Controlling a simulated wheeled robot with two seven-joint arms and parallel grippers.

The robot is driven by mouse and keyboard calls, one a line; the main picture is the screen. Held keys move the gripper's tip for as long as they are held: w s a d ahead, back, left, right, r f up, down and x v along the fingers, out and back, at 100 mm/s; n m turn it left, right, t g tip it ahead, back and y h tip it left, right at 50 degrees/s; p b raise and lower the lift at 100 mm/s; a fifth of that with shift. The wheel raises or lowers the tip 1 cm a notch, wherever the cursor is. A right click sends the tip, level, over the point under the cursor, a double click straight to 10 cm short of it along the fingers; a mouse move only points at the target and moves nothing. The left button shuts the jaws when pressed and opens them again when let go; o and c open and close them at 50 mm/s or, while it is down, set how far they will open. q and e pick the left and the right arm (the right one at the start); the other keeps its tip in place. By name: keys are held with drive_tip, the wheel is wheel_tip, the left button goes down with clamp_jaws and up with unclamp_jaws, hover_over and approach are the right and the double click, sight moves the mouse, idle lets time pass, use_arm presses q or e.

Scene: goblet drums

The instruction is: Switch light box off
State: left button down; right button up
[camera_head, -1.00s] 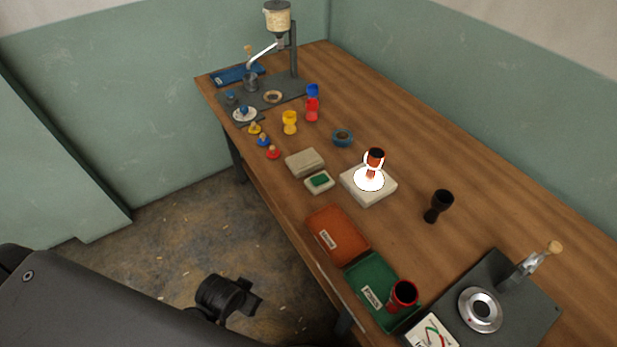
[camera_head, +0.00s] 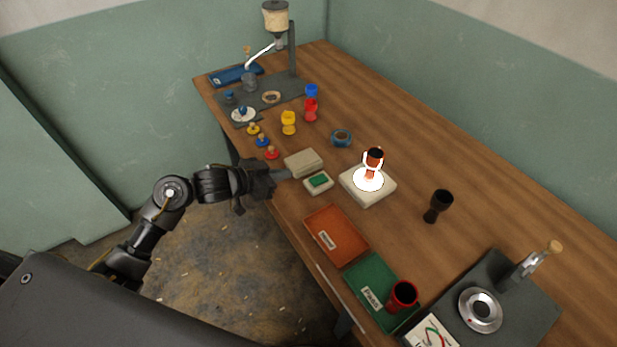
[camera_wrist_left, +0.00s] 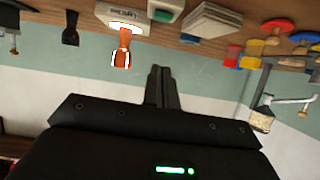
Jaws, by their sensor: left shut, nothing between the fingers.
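The white light box (camera_head: 352,190) stands on the table with its round top glowing bright. A red-orange goblet drum (camera_head: 374,157) stands upright on the glow. Left of it is a small white box with a green top (camera_head: 318,182), beside a larger beige box (camera_head: 304,162). My left gripper (camera_head: 284,174) is at the table's left edge, shut and empty, just left of the small green-topped box. In the left wrist view, which is upside down, the shut fingers (camera_wrist_left: 161,86) appear below the light box (camera_wrist_left: 118,16) and the green-topped box (camera_wrist_left: 164,12). My right gripper is not in view.
An orange tray (camera_head: 337,235) and a green tray (camera_head: 368,287) with a red goblet lie nearer. Several coloured knobs and cups stand farther back, near a grey dispenser stand (camera_head: 292,50).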

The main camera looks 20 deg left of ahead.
use_arm(q)
drive_tip(key=p, duration=0.1)
hover_over(309, 186)
drive_tip(key=f, duration=0.3)
drive_tip(key=shift+w+d+f, duration=0.15)
drive_tip(key=shift+w+d, duration=0.05)
drive_tip(key=shift+w, duration=0.15)
wheel_tip(309, 186, down, 3)
drive_tip(key=shift+s+a+r, duration=0.15)
drive_tip(key=shift+r, duration=0.05)
drive_tip(key=shift+s+a+f, duration=0.15)
drive_tip(key=shift+f, duration=0.6)
